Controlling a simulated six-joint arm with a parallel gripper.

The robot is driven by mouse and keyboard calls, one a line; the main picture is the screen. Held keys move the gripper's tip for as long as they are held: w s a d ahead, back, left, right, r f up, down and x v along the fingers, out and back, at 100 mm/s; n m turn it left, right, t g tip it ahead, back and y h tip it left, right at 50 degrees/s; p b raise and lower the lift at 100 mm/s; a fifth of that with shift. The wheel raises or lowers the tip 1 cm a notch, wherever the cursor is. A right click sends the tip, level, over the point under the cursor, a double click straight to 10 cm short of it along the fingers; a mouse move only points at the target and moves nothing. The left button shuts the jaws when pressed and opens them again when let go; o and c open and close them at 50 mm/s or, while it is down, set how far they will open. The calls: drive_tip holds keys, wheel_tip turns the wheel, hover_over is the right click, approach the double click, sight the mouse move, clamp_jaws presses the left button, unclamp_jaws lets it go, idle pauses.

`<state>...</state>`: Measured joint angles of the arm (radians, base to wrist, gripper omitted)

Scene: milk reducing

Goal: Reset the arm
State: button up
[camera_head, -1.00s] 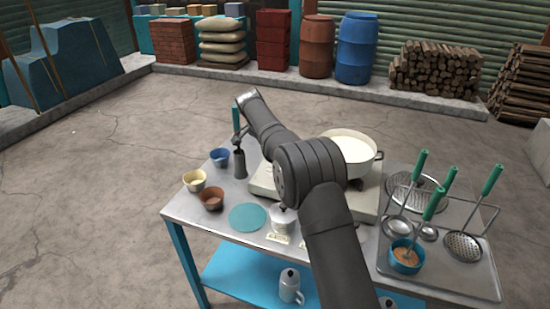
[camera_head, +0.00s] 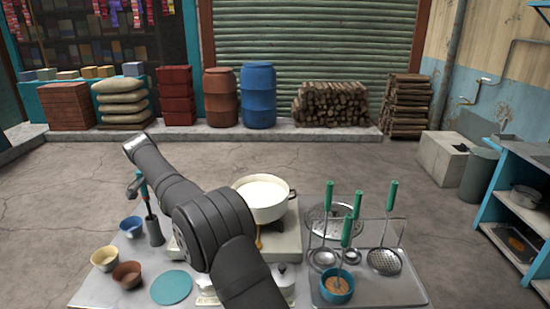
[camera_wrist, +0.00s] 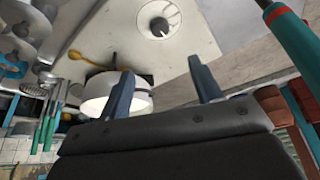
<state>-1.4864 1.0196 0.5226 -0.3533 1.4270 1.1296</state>
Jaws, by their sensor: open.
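My arm reaches over the metal table (camera_head: 90,292) from the front. My gripper (camera_head: 136,189) is at its far left end, beside a green-handled tool (camera_head: 143,188) standing in a dark grey holder (camera_head: 154,232). In the wrist view my gripper (camera_wrist: 164,80) has two blue-grey fingers spread apart with nothing between them. The green handle (camera_wrist: 292,40) shows there at upper right, outside the fingers. The white pot of milk (camera_head: 264,210) sits on the pale stove (camera_head: 289,240), right of my arm. My arm hides part of the stove and table.
A blue bowl (camera_head: 131,225), a cream bowl (camera_head: 105,258), a brown bowl (camera_head: 127,274) and a teal disc (camera_head: 171,287) lie left of my arm. A rack (camera_head: 400,285) with several green-handled ladles stands right. Open floor (camera_head: 90,185) lies beyond the table.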

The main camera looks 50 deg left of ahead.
drive_tip(key=x, duration=1.6)
drive_tip(key=shift+w+f, duration=0.25)
drive_tip(key=shift+f, duration=0.05)
drive_tip(key=shift+r, duration=0.1)
drive_tip(key=v, duration=1.7)
drive_tip(key=x, duration=1.6)
drive_tip(key=shift+w+a+f, duration=0.1)
drive_tip(key=shift+w+f, duration=0.05)
drive_tip(key=shift+f, duration=0.2)
drive_tip(key=shift+w+f, duration=0.1)
drive_tip(key=shift+f, duration=0.1)
drive_tip(key=n+y, duration=0.1)
drive_tip(key=n, duration=0.2)
drive_tip(key=shift+g, duration=0.3)
drive_tip(key=n, duration=0.2)
drive_tip(key=n+g+y, duration=0.1)
drive_tip(key=n, duration=0.1)
drive_tip(key=shift+w+n, duration=0.2)
drive_tip(key=shift+n, duration=0.2)
drive_tip(key=v, duration=0.7)
drive_tip(key=shift+d, duration=0.35)
drive_tip(key=shift+r, duration=0.1)
